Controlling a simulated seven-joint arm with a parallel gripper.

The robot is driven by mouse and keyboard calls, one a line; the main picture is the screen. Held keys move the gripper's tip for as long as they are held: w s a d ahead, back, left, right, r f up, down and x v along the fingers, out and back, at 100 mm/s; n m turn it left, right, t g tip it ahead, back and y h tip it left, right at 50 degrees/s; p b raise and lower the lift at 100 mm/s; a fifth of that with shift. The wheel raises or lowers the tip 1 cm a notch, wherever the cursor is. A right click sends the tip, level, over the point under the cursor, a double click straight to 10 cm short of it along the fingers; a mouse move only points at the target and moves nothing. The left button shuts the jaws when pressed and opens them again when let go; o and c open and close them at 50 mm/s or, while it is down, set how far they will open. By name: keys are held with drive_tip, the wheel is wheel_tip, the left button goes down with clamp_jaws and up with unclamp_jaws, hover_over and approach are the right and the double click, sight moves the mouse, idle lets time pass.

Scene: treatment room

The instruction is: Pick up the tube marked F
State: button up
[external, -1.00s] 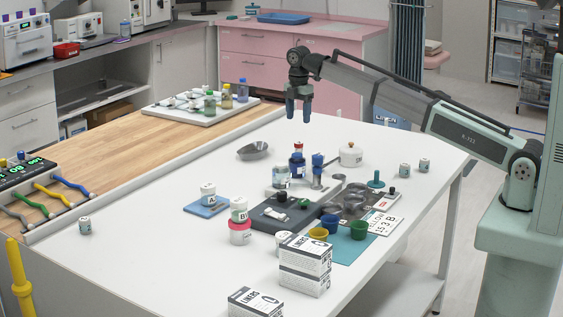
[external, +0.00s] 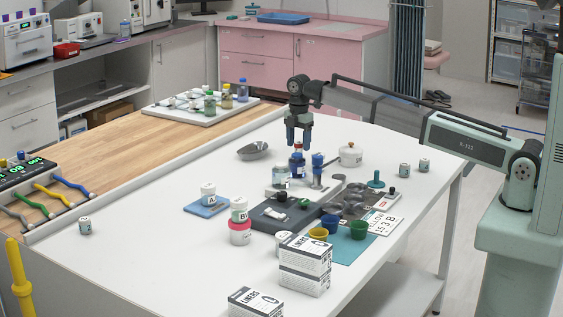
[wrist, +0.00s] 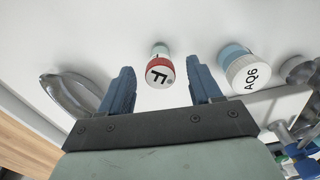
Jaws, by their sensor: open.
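The tube marked F (wrist: 160,72) shows in the wrist view with a white top lettered F and a red band. It stands on the white table between the two blue fingers of my gripper (wrist: 160,88), a little beyond their tips. In the external view my gripper (external: 299,143) is open and points down above the tube cluster.
A jar marked AQ6 (wrist: 246,74) stands close right of the tube. A metal scoop (wrist: 78,94) lies to the left. In the external view a blue-topped item (external: 318,160) and a white jar (external: 351,155) stand nearby. The table's left part is mostly clear.

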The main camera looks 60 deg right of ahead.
sight(299, 142)
wheel_tip(299, 142, down, 4)
drive_tip(key=shift+r, duration=0.15)
drive_tip(key=c, duration=1.1)
drive_tip(key=shift+r, duration=0.15)
